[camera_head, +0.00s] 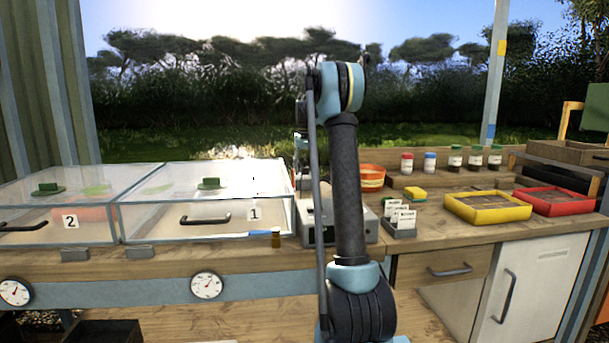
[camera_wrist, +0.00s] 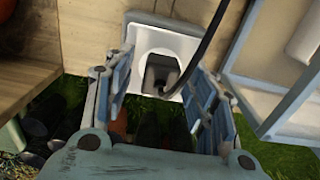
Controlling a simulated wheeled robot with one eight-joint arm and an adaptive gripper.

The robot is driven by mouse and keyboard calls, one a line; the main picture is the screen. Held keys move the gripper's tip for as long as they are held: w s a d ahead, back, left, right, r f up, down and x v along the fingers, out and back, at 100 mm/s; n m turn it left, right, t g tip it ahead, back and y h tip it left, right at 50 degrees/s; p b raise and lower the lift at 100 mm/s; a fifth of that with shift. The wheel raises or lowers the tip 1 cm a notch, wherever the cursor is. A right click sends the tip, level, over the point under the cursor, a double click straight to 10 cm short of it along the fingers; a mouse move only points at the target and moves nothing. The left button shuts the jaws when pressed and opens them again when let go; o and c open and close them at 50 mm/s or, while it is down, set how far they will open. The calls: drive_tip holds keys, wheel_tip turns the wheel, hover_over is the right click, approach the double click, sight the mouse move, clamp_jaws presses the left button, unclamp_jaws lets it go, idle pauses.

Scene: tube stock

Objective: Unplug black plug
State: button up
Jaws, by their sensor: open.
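In the wrist view, the black plug (camera_wrist: 161,75) sits in a white socket plate (camera_wrist: 176,44) on a wooden surface. A black cable (camera_wrist: 203,53) runs from it up and to the right. My gripper (camera_wrist: 158,72) is open, with one finger on each side of the plug. The fingers look apart from the plug, and I cannot tell how far they are from it in depth. In the head view, the plug and my gripper are not visible; only my arm shows, standing in front of the bench.
A pale frame (camera_wrist: 270,100) stands close to the right finger, and a wooden board (camera_wrist: 25,85) lies to the left. Grass shows below. In the head view, the bench holds glass-lidded boxes (camera_head: 205,205), a yellow tray (camera_head: 487,208) and a red tray (camera_head: 553,201).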

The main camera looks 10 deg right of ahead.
sight(305, 167)
idle(0.9)
clamp_jaws()
drive_tip(key=shift+r, duration=2.85)
drive_tip(key=shift+r, duration=0.15)
